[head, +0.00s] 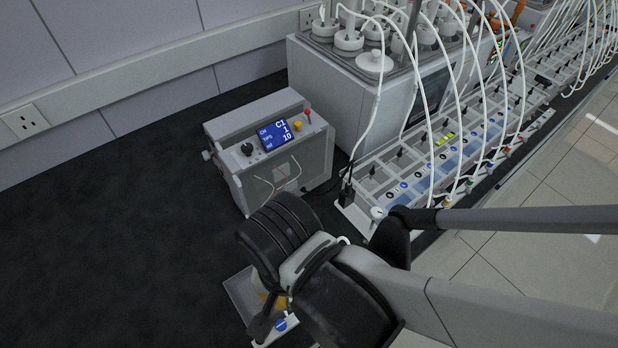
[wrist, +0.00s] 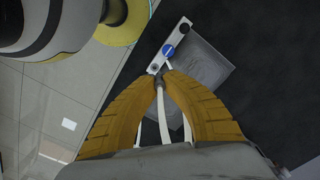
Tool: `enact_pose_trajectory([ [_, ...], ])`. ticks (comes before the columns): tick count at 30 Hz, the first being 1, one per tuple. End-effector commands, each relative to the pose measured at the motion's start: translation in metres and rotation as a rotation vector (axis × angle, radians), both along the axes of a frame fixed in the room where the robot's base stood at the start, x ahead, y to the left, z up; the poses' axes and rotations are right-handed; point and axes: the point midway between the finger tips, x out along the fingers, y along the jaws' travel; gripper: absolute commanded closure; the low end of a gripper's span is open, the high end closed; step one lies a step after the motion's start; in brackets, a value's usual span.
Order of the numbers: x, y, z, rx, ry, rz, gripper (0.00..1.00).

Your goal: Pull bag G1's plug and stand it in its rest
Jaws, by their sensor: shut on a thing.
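A clear bag (wrist: 207,68) lies on the dark floor, with a white bar (wrist: 178,36) along one edge. In the head view my arm hides most of the bag (head: 238,292); the blue mark (head: 281,325) shows.
A grey instrument box (head: 270,150) with a blue screen reading C1 stands behind. A reactor cabinet (head: 345,95) and a long white rack (head: 430,165) with tubes and coloured marks lie to the right. The dark floor at left is clear.

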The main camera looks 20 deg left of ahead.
Motion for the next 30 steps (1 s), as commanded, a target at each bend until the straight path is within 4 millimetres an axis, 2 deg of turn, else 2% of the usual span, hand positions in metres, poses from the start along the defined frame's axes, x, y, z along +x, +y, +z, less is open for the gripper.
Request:
enact_pose_trajectory([
  [30, 0.000, 0.000, -0.068, 0.000, 0.000, 0.000, 1.00],
])
